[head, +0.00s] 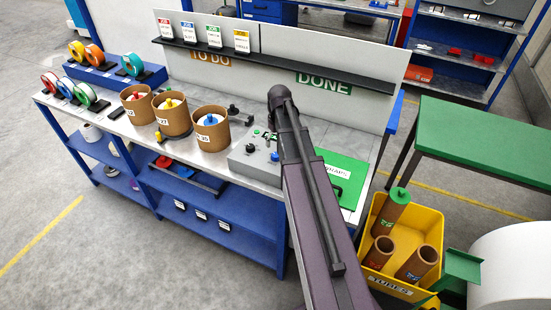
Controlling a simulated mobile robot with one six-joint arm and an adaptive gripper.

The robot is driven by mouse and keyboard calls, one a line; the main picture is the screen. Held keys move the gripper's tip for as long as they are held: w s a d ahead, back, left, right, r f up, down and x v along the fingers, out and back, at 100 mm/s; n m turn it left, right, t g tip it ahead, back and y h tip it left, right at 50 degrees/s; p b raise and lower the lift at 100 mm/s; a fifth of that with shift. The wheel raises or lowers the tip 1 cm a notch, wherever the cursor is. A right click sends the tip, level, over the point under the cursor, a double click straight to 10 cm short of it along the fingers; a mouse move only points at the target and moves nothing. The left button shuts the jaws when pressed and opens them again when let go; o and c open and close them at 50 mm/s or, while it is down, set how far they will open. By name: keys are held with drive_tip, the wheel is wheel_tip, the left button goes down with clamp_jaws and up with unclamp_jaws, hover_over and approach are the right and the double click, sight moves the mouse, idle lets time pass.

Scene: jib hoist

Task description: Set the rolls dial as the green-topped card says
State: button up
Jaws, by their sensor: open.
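The green-topped card (213,37) stands among several job cards on the dark ledge above the TO DO sign. Its small print is too small to read. A grey control box (243,163) sits on the bench, with small knobs and buttons on top. Which of them is the rolls dial, and its setting, cannot be told. My dark arm (312,200) reaches up from the bottom of the view and covers the box's right part. My gripper is not seen; it is hidden behind the arm or outside the view.
Three brown tubs (210,130) with coloured knobs stand left of the box. Tape rolls (85,95) are at the bench's left end. A green mat (345,178) lies right of my arm. A yellow tubes bin (400,215) and green table (480,140) are at the right.

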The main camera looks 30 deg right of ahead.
sight(276, 154)
drive_tip(key=shift+a+f+b, duration=0.15)
drive_tip(key=shift+f+b, duration=2.85)
drive_tip(key=shift+f, duration=0.3)
drive_tip(key=c, duration=1.2)
